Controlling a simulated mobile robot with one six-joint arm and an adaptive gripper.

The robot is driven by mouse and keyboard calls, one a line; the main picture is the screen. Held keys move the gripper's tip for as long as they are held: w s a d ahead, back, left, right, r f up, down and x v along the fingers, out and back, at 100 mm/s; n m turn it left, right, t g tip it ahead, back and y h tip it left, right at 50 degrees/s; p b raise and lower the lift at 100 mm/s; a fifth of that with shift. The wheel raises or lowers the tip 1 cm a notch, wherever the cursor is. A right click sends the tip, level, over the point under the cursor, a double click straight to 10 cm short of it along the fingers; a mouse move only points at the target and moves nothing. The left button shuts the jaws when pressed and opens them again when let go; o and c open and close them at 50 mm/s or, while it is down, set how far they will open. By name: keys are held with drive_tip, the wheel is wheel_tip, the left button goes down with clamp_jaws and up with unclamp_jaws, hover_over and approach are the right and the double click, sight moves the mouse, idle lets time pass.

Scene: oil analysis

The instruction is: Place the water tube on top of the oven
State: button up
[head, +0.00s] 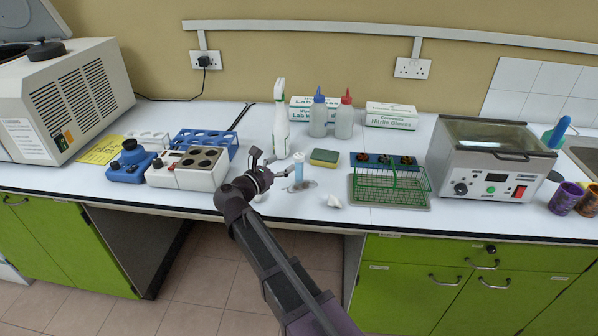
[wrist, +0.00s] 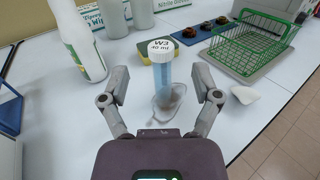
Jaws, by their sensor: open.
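The tube (wrist: 162,72) has a white cap marked W3 40 ml and a clear blue body. It stands upright on the white bench, and shows in the head view (head: 299,170). My gripper (wrist: 158,82) is open, with one finger on each side of the tube in the wrist view and no visible contact. In the head view my gripper (head: 274,166) is just left of the tube. A metal box with a clear lid, knob and red switch (head: 490,165) stands at the right; it may be the oven. Its lid looks closed.
A clear greyish patch or dish (wrist: 172,104) lies at the tube's base. A sponge (head: 324,157), a green wire basket (head: 390,185) and a white piece (head: 334,201) are near. A spray bottle (head: 281,120) stands behind; a tube block (head: 188,170) is left.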

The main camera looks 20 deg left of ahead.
drive_tip(key=b, duration=0.8)
approach(296, 175)
drive_tip(key=shift+f+x, duration=0.2)
drive_tip(key=shift+x, duration=1.75)
drive_tip(key=shift+w+d+r+p, duration=0.2)
drive_tip(key=shift+w+p, duration=0.15)
drive_tip(key=shift+w, duration=0.2)
drive_tip(key=shift+w+d, duration=0.2)
drive_tip(key=shift+w, duration=0.45)
drive_tip(key=shift+x, duration=2.55)
drive_tip(key=shift+c, duration=0.2)
clamp_jaws()
